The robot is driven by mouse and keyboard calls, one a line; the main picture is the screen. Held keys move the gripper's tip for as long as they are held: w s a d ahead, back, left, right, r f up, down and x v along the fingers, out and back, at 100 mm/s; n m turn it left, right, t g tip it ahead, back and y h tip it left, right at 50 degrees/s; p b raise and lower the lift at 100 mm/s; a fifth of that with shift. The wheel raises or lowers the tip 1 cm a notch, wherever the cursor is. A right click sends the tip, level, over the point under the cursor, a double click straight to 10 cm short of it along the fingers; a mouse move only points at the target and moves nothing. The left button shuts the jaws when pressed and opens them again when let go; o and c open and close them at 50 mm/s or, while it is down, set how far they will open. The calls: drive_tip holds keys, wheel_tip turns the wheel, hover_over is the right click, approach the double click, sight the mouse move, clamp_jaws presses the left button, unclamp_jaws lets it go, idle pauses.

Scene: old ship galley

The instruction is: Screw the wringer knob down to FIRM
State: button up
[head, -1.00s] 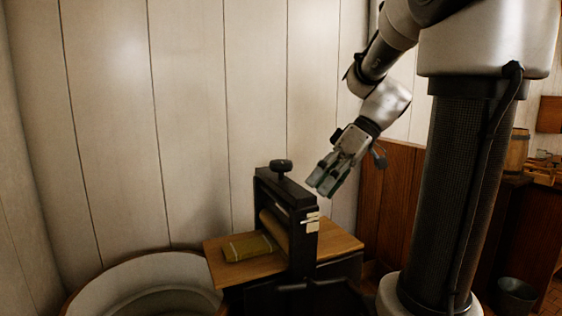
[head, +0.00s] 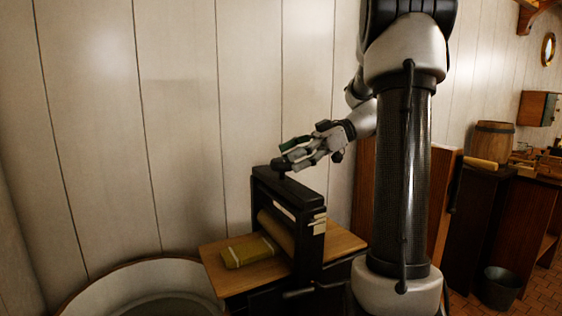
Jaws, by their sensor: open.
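The wringer (head: 292,194) is a black upright frame with a pale wooden roller (head: 276,229) across it. Its dark knob (head: 279,165) stands on top of the frame, partly hidden by my gripper. My gripper (head: 287,157) is at the knob, coming in from the right, with its fingers pointing left. The fingers are open; whether they touch the knob I cannot tell. Small pale tags (head: 319,224) sit on the frame's right post, too small to read.
A folded yellow-green cloth (head: 248,251) lies on the wooden board (head: 219,276) left of the roller. A round pale tub (head: 95,297) stands at lower left. The panelled wall is close behind. A barrel (head: 492,140), counter and bucket (head: 500,287) are at right.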

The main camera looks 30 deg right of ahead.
sight(284, 160)
drive_tip(key=shift+x, duration=1.5)
drive_tip(key=c, duration=1)
drive_tip(key=shift+s+m+t, duration=0.1)
drive_tip(key=shift+m+t, duration=0.2)
drive_tip(key=m+t+h, duration=0.4)
drive_tip(key=m+t, duration=0.1)
drive_tip(key=m, duration=0.1)
drive_tip(key=shift+t, duration=0.4)
drive_tip(key=m+t+h, duration=0.1)
drive_tip(key=m+h, duration=0.1)
drive_tip(key=m+t+h, duration=0.1)
drive_tip(key=m+h, duration=0.1)
drive_tip(key=shift+a+m+t+h, duration=0.1)
drive_tip(key=shift+m+t+h, duration=0.2)
drive_tip(key=shift+t+h, duration=0.1)
drive_tip(key=shift+m+h, duration=1.4)
drive_tip(key=shift+h, duration=0.2)
drive_tip(key=shift+t+h, duration=0.3)
